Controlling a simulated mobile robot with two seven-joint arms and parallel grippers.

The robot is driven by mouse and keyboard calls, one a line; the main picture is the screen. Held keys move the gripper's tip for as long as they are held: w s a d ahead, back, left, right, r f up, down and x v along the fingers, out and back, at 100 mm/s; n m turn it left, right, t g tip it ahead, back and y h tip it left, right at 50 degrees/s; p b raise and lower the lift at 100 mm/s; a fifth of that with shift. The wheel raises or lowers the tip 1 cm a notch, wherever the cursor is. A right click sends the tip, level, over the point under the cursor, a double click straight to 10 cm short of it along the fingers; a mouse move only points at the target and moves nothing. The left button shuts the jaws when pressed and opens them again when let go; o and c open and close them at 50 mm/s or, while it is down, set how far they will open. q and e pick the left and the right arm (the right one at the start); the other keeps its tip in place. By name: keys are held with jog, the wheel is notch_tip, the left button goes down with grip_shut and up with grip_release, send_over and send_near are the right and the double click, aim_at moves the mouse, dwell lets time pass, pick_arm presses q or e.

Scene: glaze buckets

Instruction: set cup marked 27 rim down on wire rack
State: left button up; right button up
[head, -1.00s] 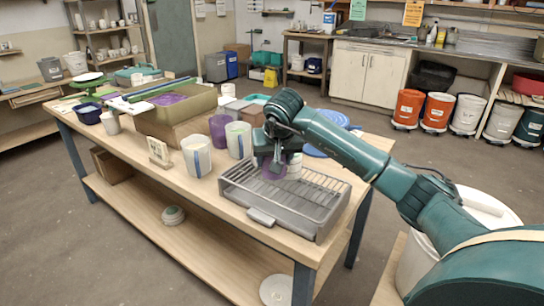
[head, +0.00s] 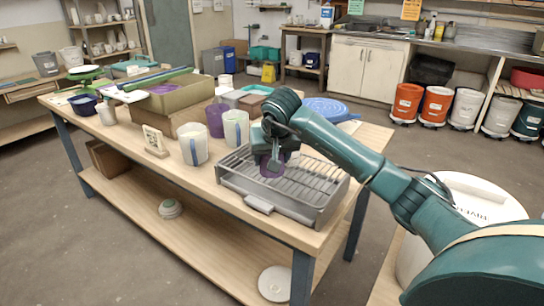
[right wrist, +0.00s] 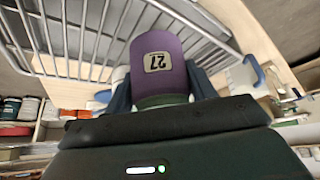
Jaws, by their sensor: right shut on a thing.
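The purple cup (right wrist: 158,45) has a pale label reading 27, which faces the right wrist camera. My right gripper (right wrist: 160,95) is shut on it, with a dark finger on each side. In the head view the cup (head: 271,168) is below my right gripper (head: 270,152), over the left back part of the wire rack (head: 312,184). I cannot tell whether the cup touches the bars. Its far end points toward the rack bars in the wrist view; whether that end is the rim is unclear. My left gripper is out of view.
The rack sits on a grey tray at the table's (head: 222,203) right end. Left of it stand a white blue-striped cup (head: 193,146), another (head: 235,127) and a purple vessel (head: 215,120). A small card stand (head: 155,141) is further left. The rack's right half is bare.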

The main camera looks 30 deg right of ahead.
jog(key=shift+f, duration=0.45)
dwell(0.6)
jog(key=o, duration=1.2)
jog(key=shift+c, duration=0.2)
